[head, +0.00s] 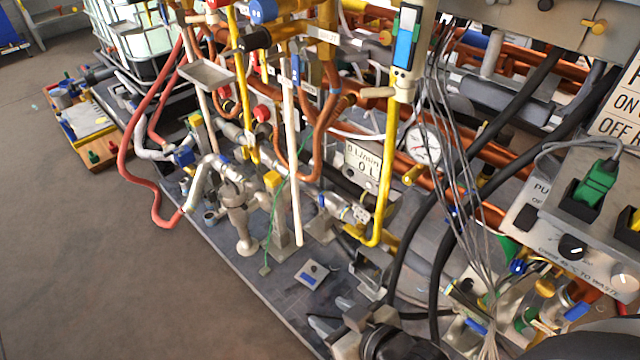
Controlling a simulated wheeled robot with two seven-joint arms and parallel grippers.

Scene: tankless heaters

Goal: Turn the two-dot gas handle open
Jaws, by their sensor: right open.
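My right gripper (331,313) is at the bottom centre, low over the edge of the dark base plate. Its two grey fingertips are apart, point left and hold nothing. My left gripper is not in view. Yellow parts that could be handles are a block (272,181) left of centre, a piece (412,175) below the round gauge (423,144), and a lever (594,26) at the top right. All are apart from my right gripper.
Yellow pipes (391,150), copper pipes (487,152) and black hoses (395,262) crowd the rig. A control box (560,245) with knobs stands at the right. A red hose (126,150) loops at the left. The brown floor (130,290) at lower left is clear.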

